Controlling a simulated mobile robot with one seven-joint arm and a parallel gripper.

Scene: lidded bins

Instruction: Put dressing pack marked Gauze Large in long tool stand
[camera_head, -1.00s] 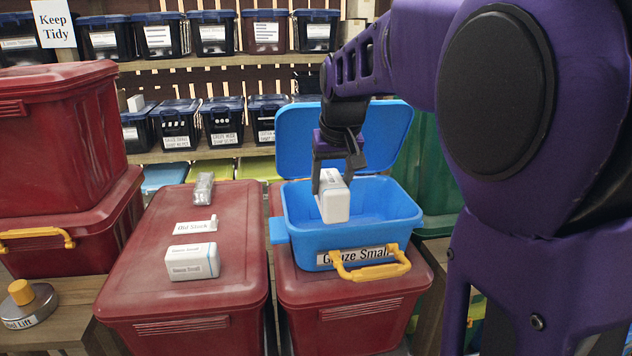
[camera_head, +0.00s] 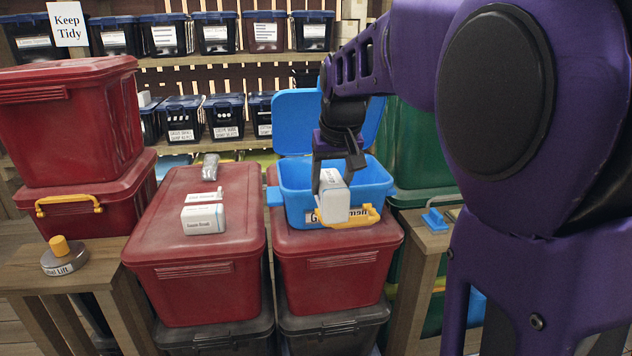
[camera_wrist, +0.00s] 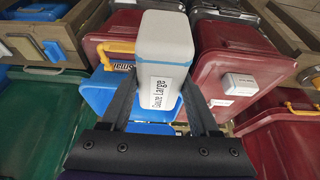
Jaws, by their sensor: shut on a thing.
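My gripper (camera_head: 334,178) is shut on a white dressing pack (camera_head: 334,203) with a blue stripe. In the wrist view, the pack (camera_wrist: 165,60) reads "Gauze Large" and sits between the fingers (camera_wrist: 160,98). It hangs in front of the open blue bin (camera_head: 297,200), covering part of its "Gauze Small" label and yellow handle. No label names a long tool stand, so I cannot tell which thing it is.
Another white pack (camera_head: 203,219) and a grey item (camera_head: 210,168) lie on the left red bin's lid (camera_head: 180,250). A knobbed weight (camera_head: 64,256) stands on a wooden table (camera_head: 25,272) at left. Another wooden table (camera_head: 420,245) at right holds a small blue thing (camera_head: 434,219).

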